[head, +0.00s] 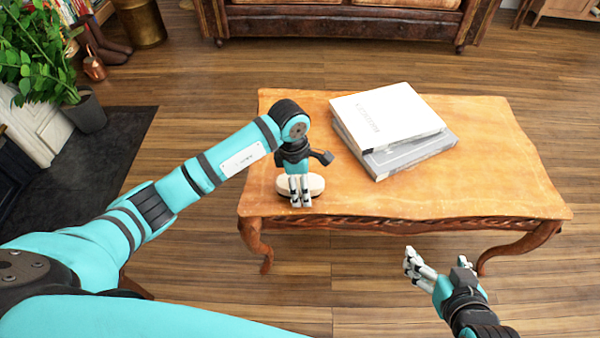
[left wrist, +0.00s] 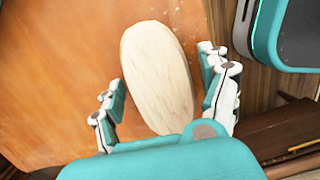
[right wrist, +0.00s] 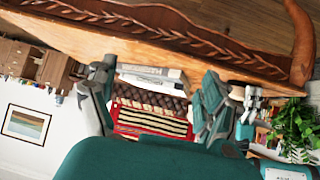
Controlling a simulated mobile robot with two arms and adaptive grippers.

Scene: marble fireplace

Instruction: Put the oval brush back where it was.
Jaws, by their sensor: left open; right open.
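The oval brush (head: 314,184) lies on the front left part of the wooden table (head: 400,205). In the left wrist view its pale wooden back (left wrist: 158,75) faces the camera, and it lies between the spread fingers. My left gripper (head: 300,198) is open and points down at the brush, with its fingers in front of part of it in the head view. In the left wrist view the fingers (left wrist: 165,100) stand on both sides of the brush with gaps showing. My right gripper (head: 428,268) is open and empty, in front of the table's front edge.
Two thick books, a white one (head: 387,113) on a grey one (head: 410,155), lie stacked at the back of the table. The table's right part is bare. A leather sofa (head: 340,24) stands behind, and a potted plant (head: 85,112) is at the left.

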